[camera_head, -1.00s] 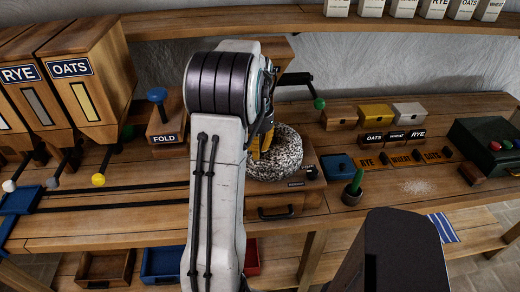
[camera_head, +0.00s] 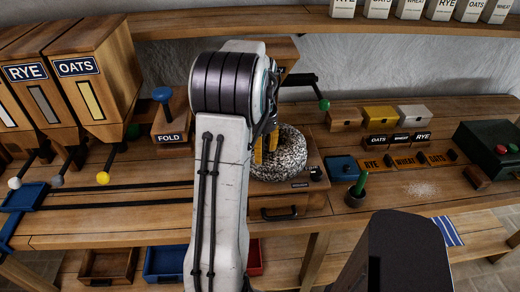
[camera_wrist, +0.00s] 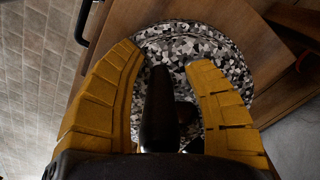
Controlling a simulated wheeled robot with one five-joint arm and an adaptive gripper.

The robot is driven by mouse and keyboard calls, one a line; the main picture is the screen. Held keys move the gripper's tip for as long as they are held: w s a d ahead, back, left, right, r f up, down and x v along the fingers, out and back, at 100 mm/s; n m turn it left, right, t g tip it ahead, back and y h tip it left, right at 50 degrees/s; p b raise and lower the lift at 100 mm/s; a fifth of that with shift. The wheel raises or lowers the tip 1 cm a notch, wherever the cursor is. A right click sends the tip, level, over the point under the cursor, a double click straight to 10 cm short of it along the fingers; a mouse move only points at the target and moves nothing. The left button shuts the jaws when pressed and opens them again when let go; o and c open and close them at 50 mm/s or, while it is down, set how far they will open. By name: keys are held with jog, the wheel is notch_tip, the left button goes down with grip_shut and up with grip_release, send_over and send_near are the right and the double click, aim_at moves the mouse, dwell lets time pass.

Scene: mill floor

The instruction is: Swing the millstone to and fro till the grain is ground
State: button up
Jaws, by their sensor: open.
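The millstone (camera_head: 288,158) is a round, speckled black-and-white stone on a wooden mill box (camera_head: 280,196) in the middle of the bench. My gripper (camera_head: 266,150) is over its left part, with yellow fingers pointing down; my arm hides some of the stone's left side. In the wrist view, the millstone (camera_wrist: 180,38) lies beyond the fingers of my gripper (camera_wrist: 165,60). The fingers are open, one on each side of an upright black handle (camera_wrist: 160,108). A gap shows between the handle and the fingers. I cannot see any grain in the stone.
Grain bins, rye and oats (camera_head: 92,85), stand at left. A blue FOLD knob (camera_head: 163,96) is behind my arm's left. A green-balled lever (camera_head: 324,104) is behind the stone. Small labelled boxes (camera_head: 379,117) and a dark green box (camera_head: 488,148) stand at right.

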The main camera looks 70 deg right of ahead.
notch_tip(320, 180, up, 12)
dwell(0.8)
